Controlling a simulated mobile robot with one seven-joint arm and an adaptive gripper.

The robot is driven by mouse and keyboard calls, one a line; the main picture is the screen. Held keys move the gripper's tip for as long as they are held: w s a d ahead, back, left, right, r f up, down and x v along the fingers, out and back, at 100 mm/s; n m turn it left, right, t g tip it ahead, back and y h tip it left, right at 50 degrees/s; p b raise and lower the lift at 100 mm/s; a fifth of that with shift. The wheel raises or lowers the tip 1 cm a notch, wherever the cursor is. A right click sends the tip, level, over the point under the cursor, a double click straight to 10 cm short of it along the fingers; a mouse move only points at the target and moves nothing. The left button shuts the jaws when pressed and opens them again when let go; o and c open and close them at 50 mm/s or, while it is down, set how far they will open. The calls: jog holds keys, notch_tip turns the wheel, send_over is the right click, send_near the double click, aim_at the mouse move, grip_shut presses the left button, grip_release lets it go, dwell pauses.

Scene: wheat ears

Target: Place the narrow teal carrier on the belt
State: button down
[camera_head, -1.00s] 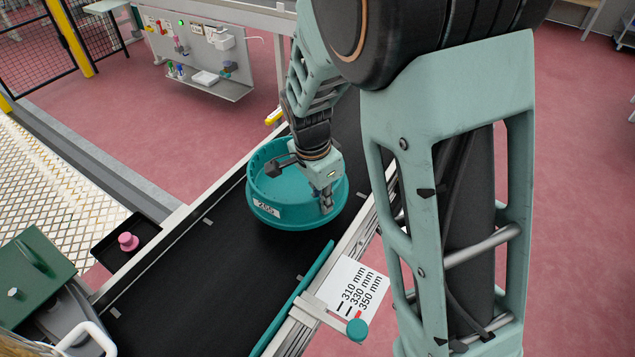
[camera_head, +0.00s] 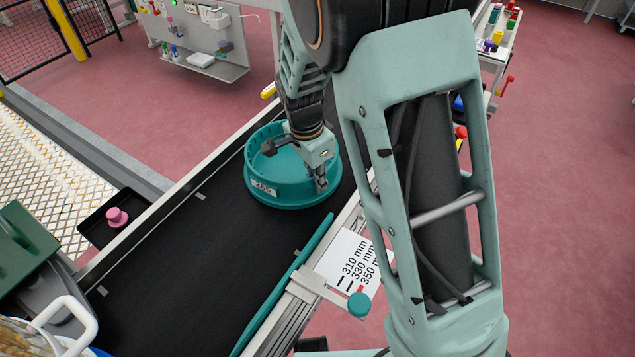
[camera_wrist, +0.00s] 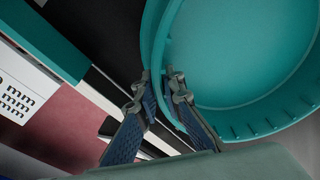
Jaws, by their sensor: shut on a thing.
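The teal carrier (camera_head: 284,187), a round open tub with a white label on its side, is upright at the black belt (camera_head: 210,240). I cannot tell whether its base rests on the belt or is just above it. My gripper (camera_head: 321,186) is shut on the carrier's right-hand rim wall. In the wrist view, the two fingers (camera_wrist: 158,82) pinch the wall of the carrier (camera_wrist: 235,50), one inside and one outside. The inside of the carrier looks empty. Part of its far side is hidden by my arm.
A teal guide rail (camera_head: 285,290) runs along the belt's right edge, beside a white card (camera_head: 350,258) with 310, 330 and 350 mm marks. A black tray with a pink knob (camera_head: 117,216) sits left of the belt. The belt in front of the carrier is clear.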

jog(key=shift+w, duration=0.1)
jog(key=c, duration=2.5)
grip_release()
jog(key=shift+f, duration=0.1)
jog(key=o, duration=0.5)
jog(key=shift+c, duration=0.2)
jog(key=r, duration=0.4)
jog(key=s+a+r+p, duration=0.1)
jog(key=r, duration=0.3)
jog(key=r+p, duration=0.1)
jog(key=r, duration=0.3)
jog(key=shift+s+a+r, duration=0.15)
jog(key=shift+s+a, duration=0.05)
